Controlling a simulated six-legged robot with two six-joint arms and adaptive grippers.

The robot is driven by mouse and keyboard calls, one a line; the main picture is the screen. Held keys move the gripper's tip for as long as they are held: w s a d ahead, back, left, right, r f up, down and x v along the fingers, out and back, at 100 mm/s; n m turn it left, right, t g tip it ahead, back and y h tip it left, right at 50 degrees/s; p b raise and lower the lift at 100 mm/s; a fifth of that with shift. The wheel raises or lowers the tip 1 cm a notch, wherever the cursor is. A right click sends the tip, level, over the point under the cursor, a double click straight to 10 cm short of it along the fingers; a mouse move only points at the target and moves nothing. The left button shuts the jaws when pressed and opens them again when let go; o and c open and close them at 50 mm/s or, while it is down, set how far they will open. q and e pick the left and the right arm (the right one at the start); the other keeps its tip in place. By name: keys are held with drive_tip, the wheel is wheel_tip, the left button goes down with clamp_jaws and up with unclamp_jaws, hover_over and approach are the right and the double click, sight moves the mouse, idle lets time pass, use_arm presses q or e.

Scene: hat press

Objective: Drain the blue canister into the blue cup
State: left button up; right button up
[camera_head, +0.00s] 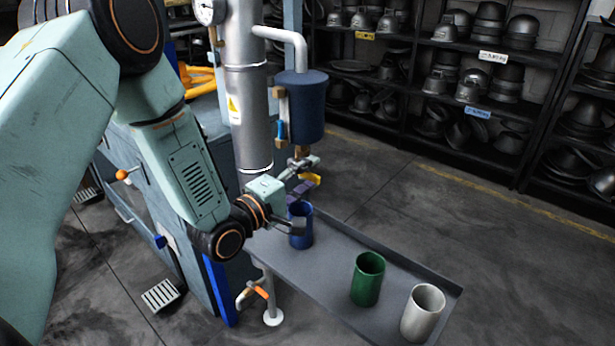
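The dark blue canister (304,108) hangs beside a tall metal column. Below it is an outlet with a valve that has a yellow handle (312,179). The blue cup (301,236) stands upright on the grey tray (330,271), below the outlet in this view. My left gripper (302,206) is at the cup and just below the valve. Its dark fingers are spread apart, one near the handle and one in front of the cup's upper part. I cannot tell whether they touch either one. My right gripper is not in view.
A green cup (367,280) and a white cup (422,313) stand farther right on the tray. The metal column (246,90) and a white pipe (283,36) are close to the canister. An orange-handled tap (259,292) is below. Shelves of hat moulds (480,90) line the back.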

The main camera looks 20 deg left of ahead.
use_arm(q)
drive_tip(key=shift+w+d, duration=0.1)
drive_tip(key=shift+w, duration=0.05)
drive_tip(key=shift+c, duration=0.2)
clamp_jaws()
idle(0.6)
